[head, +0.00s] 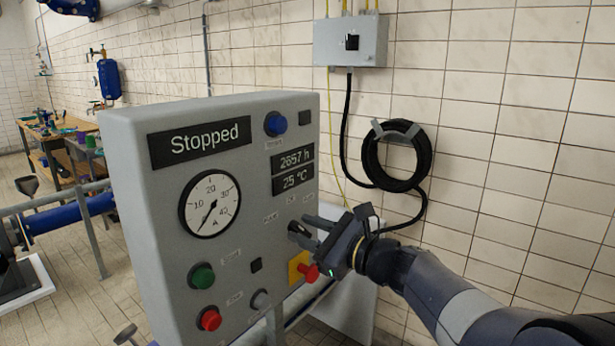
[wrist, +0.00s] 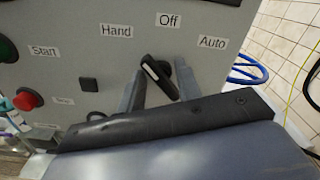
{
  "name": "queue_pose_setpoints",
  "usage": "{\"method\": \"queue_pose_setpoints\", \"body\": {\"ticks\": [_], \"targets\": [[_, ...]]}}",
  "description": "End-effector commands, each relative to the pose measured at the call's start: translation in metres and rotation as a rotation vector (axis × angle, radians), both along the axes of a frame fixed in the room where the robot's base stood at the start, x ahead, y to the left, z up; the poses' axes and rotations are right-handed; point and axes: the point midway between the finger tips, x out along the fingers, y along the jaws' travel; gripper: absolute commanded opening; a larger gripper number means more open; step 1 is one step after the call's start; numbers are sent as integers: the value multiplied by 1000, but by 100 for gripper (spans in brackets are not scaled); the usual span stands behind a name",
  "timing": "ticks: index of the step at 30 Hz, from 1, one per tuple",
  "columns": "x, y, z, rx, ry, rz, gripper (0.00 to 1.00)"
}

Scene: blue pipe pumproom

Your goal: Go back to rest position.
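My gripper (head: 309,232) is at the right part of the grey control panel (head: 150,215) in the head view. In the wrist view its two fingers (wrist: 158,88) stand apart, one on each side of a black selector knob (wrist: 157,75). I see no clear contact between fingers and knob. The knob's white mark is at its upper-left end, tilted toward the Hand label (wrist: 116,31) side of the Off label (wrist: 169,20). The Auto label (wrist: 212,42) is to the right. The panel display (head: 198,141) reads "Stopped".
A coiled black hose (head: 424,158) hangs on the tiled wall at right. A workbench (head: 62,135) stands far left.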

Motion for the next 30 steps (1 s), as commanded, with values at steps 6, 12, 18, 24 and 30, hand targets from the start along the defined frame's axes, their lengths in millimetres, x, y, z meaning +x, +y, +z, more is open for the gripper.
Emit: {"method": "queue_pose_setpoints", "body": {"ticks": [6,12,18,24,30], "targets": [[1,-1,5,73,96,-2,33],[1,-1,5,138,180,-1,33],[2,-2,4,194,250,-1,33],[2,-2,2,223,286,-1,33],[2,-2,1,231,294,-2,33]]}}
